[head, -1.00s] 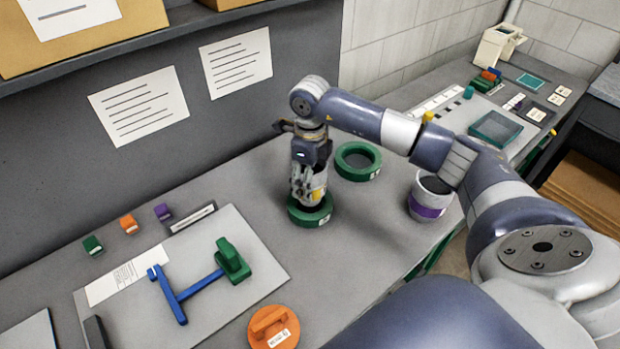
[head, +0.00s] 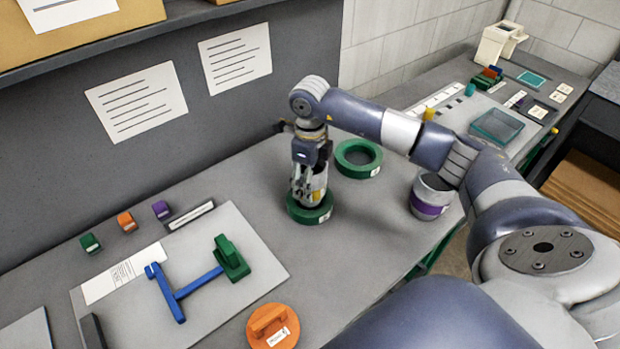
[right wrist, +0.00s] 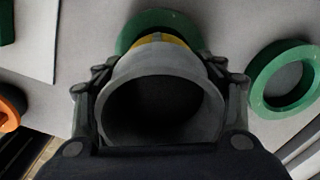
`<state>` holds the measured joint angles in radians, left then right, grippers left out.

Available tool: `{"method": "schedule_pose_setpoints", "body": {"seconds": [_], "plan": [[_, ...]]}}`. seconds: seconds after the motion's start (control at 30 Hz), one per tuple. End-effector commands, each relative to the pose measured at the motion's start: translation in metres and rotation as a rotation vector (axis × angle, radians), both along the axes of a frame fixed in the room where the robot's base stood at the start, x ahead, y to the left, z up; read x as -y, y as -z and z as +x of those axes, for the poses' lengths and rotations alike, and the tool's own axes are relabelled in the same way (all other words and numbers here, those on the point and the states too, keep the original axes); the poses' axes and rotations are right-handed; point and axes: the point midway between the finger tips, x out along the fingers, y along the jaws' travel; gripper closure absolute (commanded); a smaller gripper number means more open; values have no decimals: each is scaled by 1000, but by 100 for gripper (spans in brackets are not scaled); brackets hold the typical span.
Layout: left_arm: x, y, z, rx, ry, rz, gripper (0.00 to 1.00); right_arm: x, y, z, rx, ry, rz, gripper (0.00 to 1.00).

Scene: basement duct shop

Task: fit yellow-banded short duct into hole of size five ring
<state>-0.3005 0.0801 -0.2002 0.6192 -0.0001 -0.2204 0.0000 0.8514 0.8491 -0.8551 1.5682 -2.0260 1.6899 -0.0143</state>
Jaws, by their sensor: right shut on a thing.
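My right gripper (head: 308,188) is shut on the grey short duct with a yellow band, holding it upright over a green ring (head: 310,215) on the bench. In the right wrist view the duct's open mouth (right wrist: 160,105) is between the fingers, with its yellow band (right wrist: 160,39) on the far side against the green ring (right wrist: 150,20). The duct's lower end is at the ring's hole; its depth inside is hidden. A second green ring (head: 358,160) lies behind to the right. The ring labels are too small to read. My left gripper is not in view.
A purple-banded duct (head: 431,207) stands to the right near the bench edge. An orange lidded piece (head: 274,329) lies at the front. Bench between is clear.

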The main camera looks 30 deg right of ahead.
Motion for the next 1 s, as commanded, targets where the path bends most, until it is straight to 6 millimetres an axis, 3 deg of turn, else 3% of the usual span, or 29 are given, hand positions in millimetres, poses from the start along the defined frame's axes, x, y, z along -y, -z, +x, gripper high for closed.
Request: {"method": "schedule_pose_setpoints", "body": {"seconds": [1.0], "plan": [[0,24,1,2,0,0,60,0,29,0,1,0,0,66]]}}
